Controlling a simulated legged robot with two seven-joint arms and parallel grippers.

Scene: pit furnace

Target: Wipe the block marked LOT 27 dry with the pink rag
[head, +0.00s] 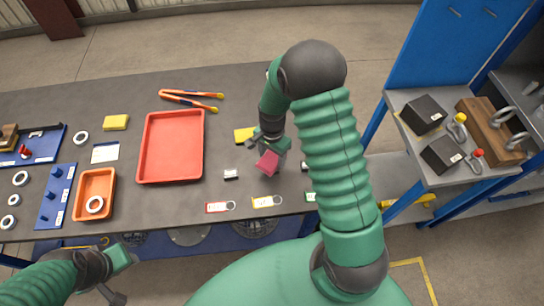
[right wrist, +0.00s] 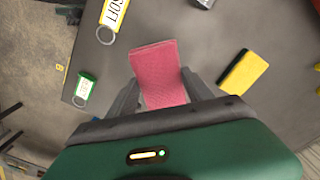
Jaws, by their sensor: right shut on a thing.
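The pink rag (head: 267,163) is held in my right gripper (head: 272,148) over the front part of the dark table. In the right wrist view the rag (right wrist: 157,72) sits between both fingers of the right gripper (right wrist: 160,95). A small metal block with a white label (head: 231,174) lies left of the rag, apart from it. A second small block (head: 304,165) shows to the right, partly behind my arm. Neither label is readable, so I cannot tell which is LOT 27. My left gripper (head: 120,262) is at the lower left, off the table's front edge; its opening is unclear.
Red (head: 220,207), yellow (head: 267,201) and green tags (head: 310,196) lie along the front edge. A yellow sponge (head: 244,134) lies behind the rag. A red tray (head: 172,147), orange bin (head: 94,194) and orange-handled tool (head: 190,99) are leftward. A side bench (head: 415,148) holds dark blocks.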

